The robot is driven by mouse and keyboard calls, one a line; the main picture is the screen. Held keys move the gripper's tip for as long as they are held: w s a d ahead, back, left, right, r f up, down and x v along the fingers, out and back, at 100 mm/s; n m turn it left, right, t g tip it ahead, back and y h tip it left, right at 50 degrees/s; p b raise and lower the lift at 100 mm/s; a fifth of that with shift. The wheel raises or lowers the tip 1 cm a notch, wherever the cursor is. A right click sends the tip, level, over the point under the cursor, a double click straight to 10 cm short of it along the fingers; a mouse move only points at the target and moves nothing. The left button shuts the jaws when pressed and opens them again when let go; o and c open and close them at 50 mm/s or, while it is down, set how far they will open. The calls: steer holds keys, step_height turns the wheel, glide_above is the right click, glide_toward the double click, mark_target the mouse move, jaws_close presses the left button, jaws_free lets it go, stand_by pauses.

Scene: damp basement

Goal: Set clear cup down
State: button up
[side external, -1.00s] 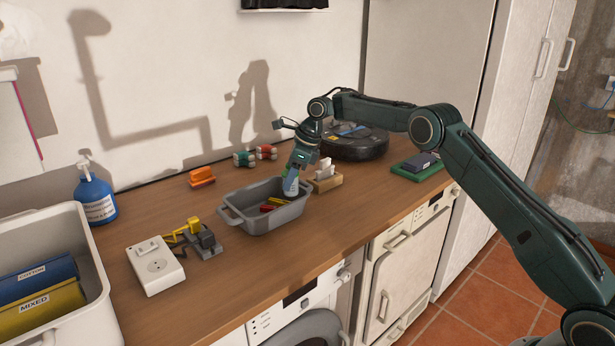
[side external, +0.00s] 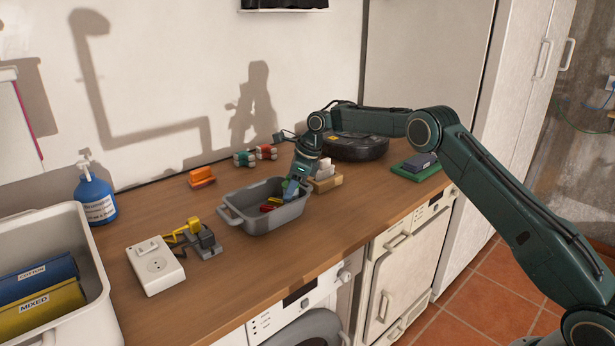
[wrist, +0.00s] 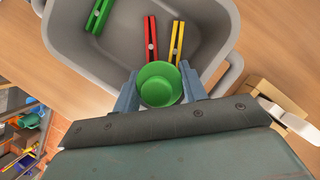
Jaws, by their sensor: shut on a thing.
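My gripper (side external: 291,192) is at the right end of a grey tub (side external: 264,229), tilted down toward it. In the wrist view, my gripper's two fingers (wrist: 162,92) are shut on a green cup (wrist: 159,79), one on each side. The cup looks opaque green rather than clear, and I look down into its open mouth. In the side view only a little of it shows at the fingertips. I cannot tell whether it touches the tub floor. A red clothespin (wrist: 151,39), a yellow clothespin (wrist: 177,42) and a green clothespin (wrist: 98,16) lie in the tub.
A wooden holder with white cards (side external: 325,182) stands close right of the tub. A black round device (side external: 355,147) sits behind. A yellow and grey tool (side external: 192,240) and a white socket box (side external: 155,265) lie left. The front counter strip is clear.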

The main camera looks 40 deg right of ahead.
steer(key=shift+f, duration=0.2)
steer(key=o, duration=0.9)
steer(key=shift+o, duration=0.2)
steer(key=shift+r, duration=0.15)
steer(key=shift+r, duration=0.6)
steer(key=v, duration=1.1)
steer(key=shift+s+r, duration=0.2)
steer(key=shift+r, duration=0.05)
